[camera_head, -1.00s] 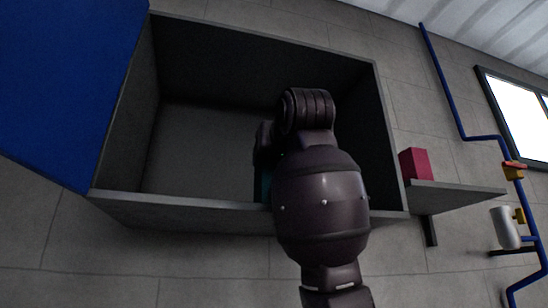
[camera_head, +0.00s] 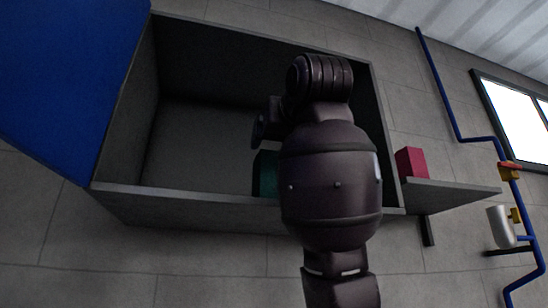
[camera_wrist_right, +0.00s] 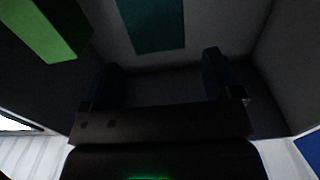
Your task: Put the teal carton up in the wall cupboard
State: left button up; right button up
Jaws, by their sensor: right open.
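The teal carton (camera_head: 265,174) stands inside the open wall cupboard (camera_head: 170,198), on its floor near the front edge. My right arm hides its right part in the head view. In the right wrist view the teal carton (camera_wrist_right: 150,25) is at the top, beyond the fingertips and not between them. My right gripper (camera_wrist_right: 160,78) is open and empty, inside the cupboard. In the head view its fingers are mostly hidden by my wrist. My left gripper is not in view.
The blue cupboard door (camera_head: 65,80) stands open at the left. A crimson box (camera_head: 411,163) sits on a small shelf (camera_head: 450,193) right of the cupboard. A bright green shape (camera_wrist_right: 45,28) shows in the right wrist view. The cupboard's left side is empty.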

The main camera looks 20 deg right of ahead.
jog(key=s+b, duration=0.4)
jog(key=s, duration=0.2)
dwell(0.5)
dwell(0.3)
